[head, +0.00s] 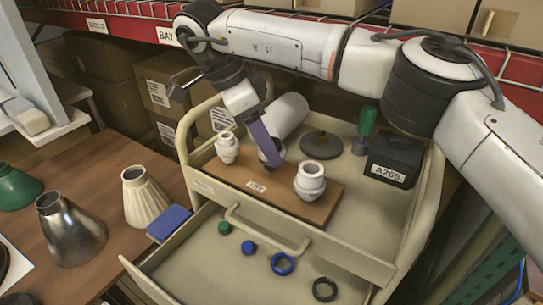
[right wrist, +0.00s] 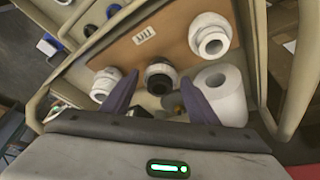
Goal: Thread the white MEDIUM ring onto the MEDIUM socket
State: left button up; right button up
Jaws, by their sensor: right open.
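The brown board (head: 230,180) carries a row of sockets. A white ringed socket (head: 227,147) stands at its left end and a larger white one (head: 309,180) at its right end. The middle socket, likely the medium one, is mostly hidden behind my right gripper (head: 268,150) in the head view. In the right wrist view the middle socket (right wrist: 159,76) looks dark with a grey rim, and my right gripper (right wrist: 160,82) is open with its purple fingers on either side of it. I cannot tell whether a separate white medium ring sits on it. My left gripper is not in view.
The open drawer holds a blue ring (head: 283,264), a black ring (head: 324,289) and small caps.

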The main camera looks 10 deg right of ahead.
jog(key=n, duration=0.1)
jog(key=n+t, duration=0.1)
jog(key=n, duration=0.2)
jog(key=shift+s+d+n+t, duration=0.2)
jog(key=shift+s+n+t, duration=0.05)
jog(key=shift+n+t, duration=0.15)
jog(key=n+y, duration=0.1)
jog(key=n, duration=0.1)
jog(key=shift+s+n+t, duration=0.15)
jog(key=shift+n+t, duration=0.25)
jog(key=c, duration=1)
jog(key=shift+a+r+m+g+p, duration=0.15)
jog(key=shift+m+g+p, duration=0.25)
jog(key=shift+m, duration=0.6)
jog(key=shift+c, duration=0.4)
jog(key=m+p, duration=0.1)
jog(key=m, duration=0.1)
jog(key=m+g+h+p, duration=0.1)
jog(key=shift+w+m, duration=0.3)
jog(key=shift+m, duration=0.1)
jog(key=shift+w+f+m+g, duration=0.1)
jog(key=shift+f+m+g, duration=0.1)
jog(key=shift+m+g, duration=0.3)
jog(key=shift+m, duration=0.3)
